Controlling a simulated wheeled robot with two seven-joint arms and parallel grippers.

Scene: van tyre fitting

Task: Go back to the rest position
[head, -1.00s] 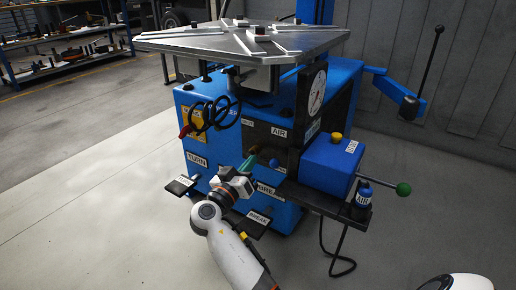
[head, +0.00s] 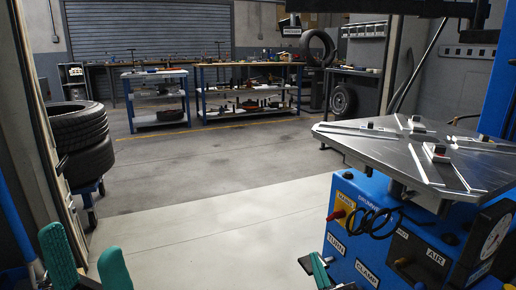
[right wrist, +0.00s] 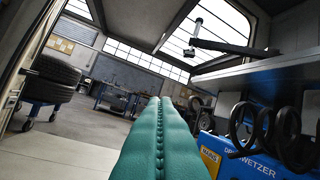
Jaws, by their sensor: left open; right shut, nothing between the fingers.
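My left gripper (head: 87,266) is at the bottom left of the head view. Its two teal fingers stand apart with nothing between them. My right gripper (head: 320,271) shows at the bottom of the head view, in front of the blue tyre machine's left side; I cannot tell whether it touches the machine. In the right wrist view its teal fingers (right wrist: 160,140) are pressed together along a seam, with nothing held. The rest of both arms is mostly out of view.
The blue tyre machine (head: 345,213) with its metal turntable (head: 400,150) stands at the right. Stacked tyres (head: 82,140) are on a wheeled stand at the left. Shelves (head: 155,98) and benches line the back. The floor (head: 200,215) between is clear.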

